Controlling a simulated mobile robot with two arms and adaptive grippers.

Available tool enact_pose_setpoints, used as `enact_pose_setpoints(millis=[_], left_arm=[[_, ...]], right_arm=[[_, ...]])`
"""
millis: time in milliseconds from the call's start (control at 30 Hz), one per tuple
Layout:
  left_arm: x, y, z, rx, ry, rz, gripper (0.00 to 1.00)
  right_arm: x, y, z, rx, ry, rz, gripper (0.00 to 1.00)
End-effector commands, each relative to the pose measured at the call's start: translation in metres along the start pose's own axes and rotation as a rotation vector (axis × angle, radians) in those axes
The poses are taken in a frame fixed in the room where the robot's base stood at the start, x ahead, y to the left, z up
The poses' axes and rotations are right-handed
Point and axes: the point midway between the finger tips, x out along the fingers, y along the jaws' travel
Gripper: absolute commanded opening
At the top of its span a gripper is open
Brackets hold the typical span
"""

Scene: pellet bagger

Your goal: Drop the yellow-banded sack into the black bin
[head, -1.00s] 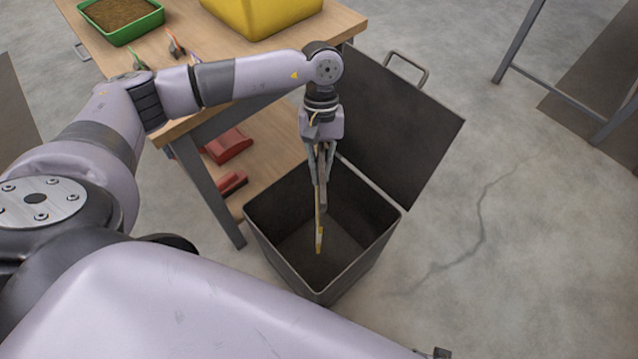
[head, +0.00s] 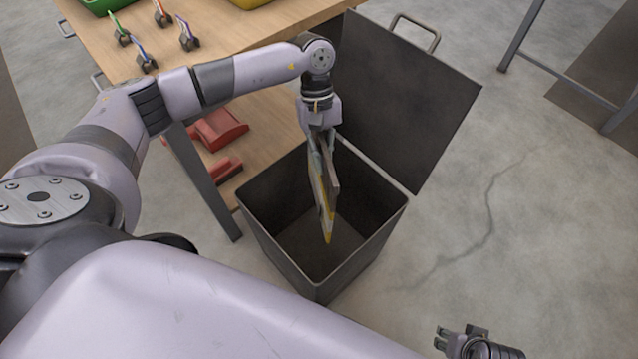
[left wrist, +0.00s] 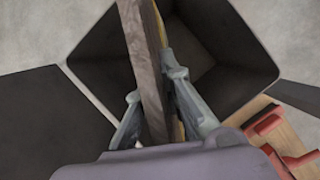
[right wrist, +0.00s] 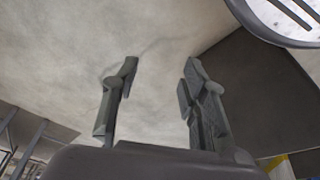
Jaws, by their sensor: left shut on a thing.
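My left gripper (head: 322,135) points down over the black bin (head: 262,235) and is shut on the top of the yellow-banded sack (head: 326,205). The sack hangs thin and nearly edge-on, its lower end within the bin's opening. In the left wrist view the fingers (left wrist: 152,95) clasp the sack's grey-brown edge (left wrist: 140,45), with the bin's dark inside (left wrist: 205,60) beyond. The bin's lid (head: 405,105) stands open at the back. My right gripper (head: 462,340) is at the bottom right; its fingers (right wrist: 160,80) are apart and empty in the right wrist view.
A wooden workbench (head: 100,45) stands behind to the left, with several small coloured-handled tools and a green tray (head: 105,5) on top. Red scoops (head: 218,128) lie on its lower shelf. The floor (head: 530,200) to the right is clear.

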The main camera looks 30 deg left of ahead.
Motion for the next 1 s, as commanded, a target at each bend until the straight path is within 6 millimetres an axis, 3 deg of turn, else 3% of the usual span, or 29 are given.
enact_pose_setpoints(millis=[300, 667, 700, 1000], left_arm=[[0.018, 0.000, -0.007, 0.000, -0.001, 0.000, 0.00], [0.019, 0.000, -0.008, 0.000, -0.001, 0.000, 0.00], [0.019, 0.000, -0.008, 0.000, -0.001, 0.000, 0.10], [0.019, 0.000, -0.008, 0.000, 0.000, 0.000, 0.30]], right_arm=[[-0.028, 0.001, -0.005, 0.002, 0.015, 0.003, 0.40], [-0.031, 0.002, -0.006, 0.002, 0.016, 0.003, 0.40], [-0.031, 0.002, -0.006, 0.002, 0.016, 0.003, 0.40], [-0.031, 0.002, -0.006, 0.003, 0.017, 0.003, 0.40]])
